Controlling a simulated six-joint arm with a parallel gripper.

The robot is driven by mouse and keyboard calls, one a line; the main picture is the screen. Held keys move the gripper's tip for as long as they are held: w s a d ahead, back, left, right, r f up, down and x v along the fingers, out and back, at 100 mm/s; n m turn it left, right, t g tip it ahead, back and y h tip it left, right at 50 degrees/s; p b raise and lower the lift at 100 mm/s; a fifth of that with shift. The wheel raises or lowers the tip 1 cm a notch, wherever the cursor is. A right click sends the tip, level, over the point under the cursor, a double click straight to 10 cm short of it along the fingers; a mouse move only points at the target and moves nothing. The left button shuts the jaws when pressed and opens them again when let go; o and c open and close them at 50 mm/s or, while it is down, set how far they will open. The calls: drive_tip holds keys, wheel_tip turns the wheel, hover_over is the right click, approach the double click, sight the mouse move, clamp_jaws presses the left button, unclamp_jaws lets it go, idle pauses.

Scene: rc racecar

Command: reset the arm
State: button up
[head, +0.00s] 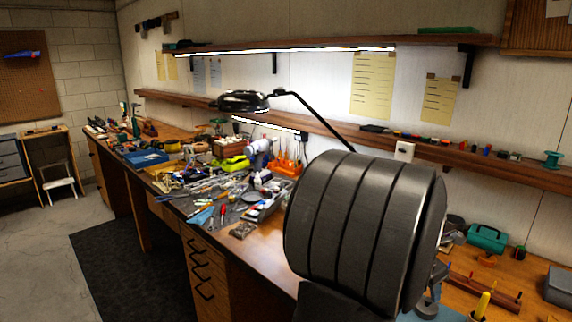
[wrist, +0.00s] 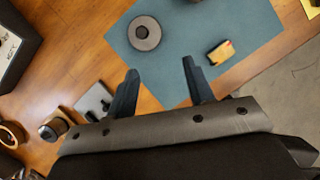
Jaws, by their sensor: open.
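My gripper (wrist: 157,85) shows in the wrist view with its two dark fingers spread apart and nothing between them. It is above the wooden workbench (wrist: 85,58), near the lower edge of a blue-grey mat (wrist: 190,25). In the head view a large dark ribbed cylinder, part of my arm, fills the right middle and hides the bench behind it. My gripper's fingers cannot be made out in the head view.
On the mat lie a round grey disc (wrist: 145,33) and a small yellow and red block (wrist: 221,52). Tools and parts clutter the bench's left stretch in the head view. A desk lamp (head: 240,101) leans over it. A teal case (head: 487,238) stands at right.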

drive_tip(key=w+a+f+n+t, duration=0.1)
drive_tip(key=w+a+n, duration=0.1)
drive_tip(key=w+a, duration=0.2)
drive_tip(key=w+a+f+n+y, duration=0.1)
drive_tip(key=w+a+f+n, duration=0.1)
drive_tip(key=w, duration=0.7)
drive_tip(key=a+n, duration=0.1)
drive_tip(key=a, duration=0.1)
drive_tip(key=shift+a+t, duration=0.4)
drive_tip(key=shift+f, duration=0.1)
drive_tip(key=s+d+r+m+g, duration=0.1)
drive_tip(key=s+d+m, duration=0.2)
drive_tip(key=s+d, duration=0.2)
drive_tip(key=s+d+r+m+g+h, duration=0.1)
drive_tip(key=s+d+m, duration=0.3)
drive_tip(key=s, duration=0.7)
drive_tip(key=shift+s+d+r+g, duration=0.3)
drive_tip(key=shift+s+d+r, duration=0.15)
drive_tip(key=shift+d, duration=0.25)
